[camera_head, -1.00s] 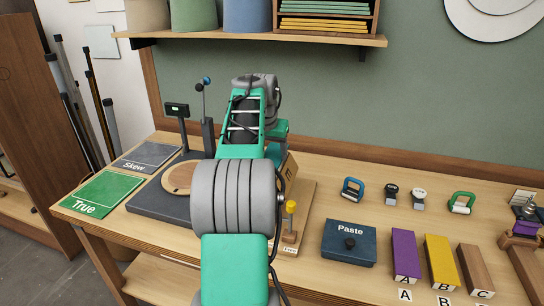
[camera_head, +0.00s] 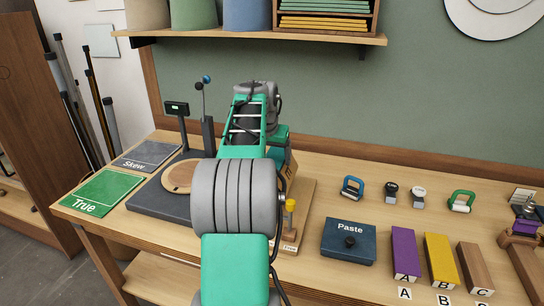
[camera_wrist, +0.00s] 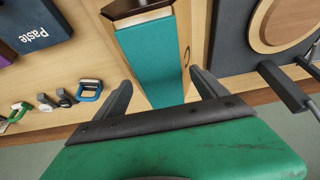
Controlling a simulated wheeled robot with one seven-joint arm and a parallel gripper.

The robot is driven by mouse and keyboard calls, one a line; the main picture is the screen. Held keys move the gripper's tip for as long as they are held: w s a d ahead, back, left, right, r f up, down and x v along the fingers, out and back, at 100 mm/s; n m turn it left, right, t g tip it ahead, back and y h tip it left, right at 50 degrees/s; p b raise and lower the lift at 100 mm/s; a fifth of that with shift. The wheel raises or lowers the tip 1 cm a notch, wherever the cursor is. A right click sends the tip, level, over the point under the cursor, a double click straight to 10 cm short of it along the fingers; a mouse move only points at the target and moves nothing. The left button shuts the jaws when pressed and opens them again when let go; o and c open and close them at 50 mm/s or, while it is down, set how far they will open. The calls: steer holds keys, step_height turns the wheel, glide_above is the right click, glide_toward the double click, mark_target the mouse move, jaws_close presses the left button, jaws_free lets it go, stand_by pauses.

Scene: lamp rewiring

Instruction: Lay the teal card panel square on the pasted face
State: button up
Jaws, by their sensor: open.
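The teal card panel (camera_wrist: 150,62) lies flat over a wooden piece (camera_wrist: 140,12) in the wrist view, with pale wood showing along its sides and a dark brown end beyond it. No bare pasted face shows there. My gripper (camera_wrist: 162,80) is open, its two dark fingers spread on either side of the panel's near end. The panel looks roughly in line with the wood; I cannot tell whether it touches or is exactly square. In the head view my arm hides the panel and gripper.
A navy Paste box (camera_head: 348,242) stands right of my arm, with purple (camera_head: 405,255) and yellow (camera_head: 440,262) blocks beyond. A dark base with a round wooden disc (camera_head: 178,177) is left. Green True (camera_head: 100,193) and grey Skew (camera_head: 148,155) mats lie farther left.

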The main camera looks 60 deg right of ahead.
steer(key=w+p+v, duration=0.1)
steer(key=p+v, duration=0.1)
steer(key=v, duration=1)
steer(key=w+a+f+n+t, duration=0.1)
steer(key=w+a+f+n, duration=0.2)
steer(key=a, duration=0.5)
steer(key=w+a+n+y, duration=0.1)
steer(key=w+a+n, duration=0.1)
steer(key=w+a, duration=0.45)
steer(key=w+a+f+n+t, duration=0.1)
steer(key=w+a+f+n, duration=0.15)
steer(key=a, duration=0.75)
steer(key=s+a+f+n+y, duration=0.1)
steer(key=s+a+f+n, duration=0.1)
steer(key=a, duration=0.7)
steer(key=s+a+f+n+y, duration=0.1)
steer(key=s+a+f+n, duration=0.1)
steer(key=a+f+n, duration=0.2)
steer(key=s+a+f+n+t+y, duration=0.1)
steer(key=a+f, duration=0.6)
steer(key=a, duration=0.7)
steer(key=shift+s+a+f+n, duration=0.15)
steer(key=shift+s+a+n, duration=0.25)
steer(key=shift+s+n, duration=0.45)
steer(key=shift+w, duration=0.1)
